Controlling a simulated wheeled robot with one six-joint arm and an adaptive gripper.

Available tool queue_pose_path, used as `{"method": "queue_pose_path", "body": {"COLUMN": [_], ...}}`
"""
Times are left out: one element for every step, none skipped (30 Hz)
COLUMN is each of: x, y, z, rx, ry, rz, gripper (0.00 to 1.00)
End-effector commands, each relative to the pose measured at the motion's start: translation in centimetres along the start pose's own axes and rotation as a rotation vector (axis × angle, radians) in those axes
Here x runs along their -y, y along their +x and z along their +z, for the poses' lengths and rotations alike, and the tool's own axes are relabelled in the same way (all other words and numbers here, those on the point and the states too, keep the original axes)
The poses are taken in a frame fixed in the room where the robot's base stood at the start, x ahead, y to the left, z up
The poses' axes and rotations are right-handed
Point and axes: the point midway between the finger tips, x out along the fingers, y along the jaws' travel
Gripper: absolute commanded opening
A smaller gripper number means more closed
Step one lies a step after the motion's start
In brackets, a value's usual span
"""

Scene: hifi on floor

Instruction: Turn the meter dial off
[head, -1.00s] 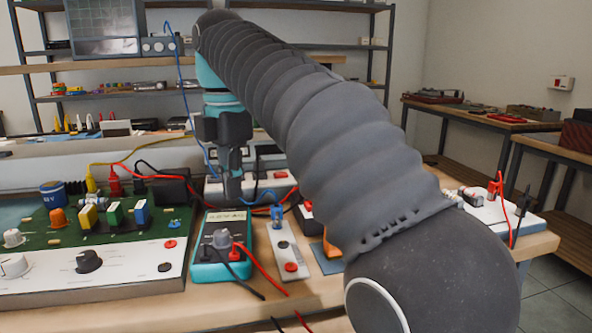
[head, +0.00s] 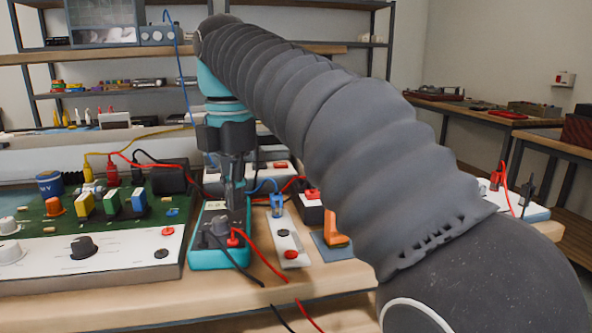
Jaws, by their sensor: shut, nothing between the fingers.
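The teal multimeter (head: 208,258) lies on the wooden bench, left of centre in the head view. Its grey dial (head: 219,229) sits on the dark face. A red plug and a black plug with leads are in its lower part. My gripper (head: 236,206) points down over the upper part of the meter, with its fingertips just behind and slightly right of the dial. The fingers look closed together, with nothing held. They cover part of the meter's display. I cannot tell whether they touch the dial, nor which mark it points to.
A green circuit board panel (head: 65,225) with knobs and colored blocks stands left of the meter. A white switch strip (head: 287,240) and an orange rocker switch (head: 335,230) stand to the right. Red and black leads hang over the bench's front edge.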

Motion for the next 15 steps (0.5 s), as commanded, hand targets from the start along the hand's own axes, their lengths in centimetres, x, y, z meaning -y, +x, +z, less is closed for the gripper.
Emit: {"method": "queue_pose_path", "body": {"x": [0.0,0.0,0.0,0.0,0.0,0.0,0.0,0.0,0.0,0.0,0.0,0.0,0.0,0.0,0.0], "y": [0.9,1.1,1.4,1.6,1.8,2.0,2.2,2.3,2.4,2.4,2.5,2.5,2.5,2.5,2.5], "z": [0.0,0.0,0.0,0.0,0.0,0.0,0.0,0.0,0.0,0.0,0.0,0.0,0.0,0.0,0.0], "rx": [0.000,0.000,0.000,0.000,0.000,0.000,0.000,0.000,0.000,0.000,0.000,0.000,0.000,0.000,0.000], "ry": [0.000,0.000,0.000,0.000,0.000,0.000,0.000,0.000,0.000,0.000,0.000,0.000,0.000,0.000,0.000], "rz": [0.000,0.000,0.001,0.001,0.000,0.000,0.000,-0.001,-0.001,-0.001,0.000,0.000,0.000,0.000,0.000], "gripper": [0.00,0.00,0.00,0.00,0.00,0.00,0.00,0.00,0.00,0.00,0.00,0.00,0.00,0.00,0.00]}}
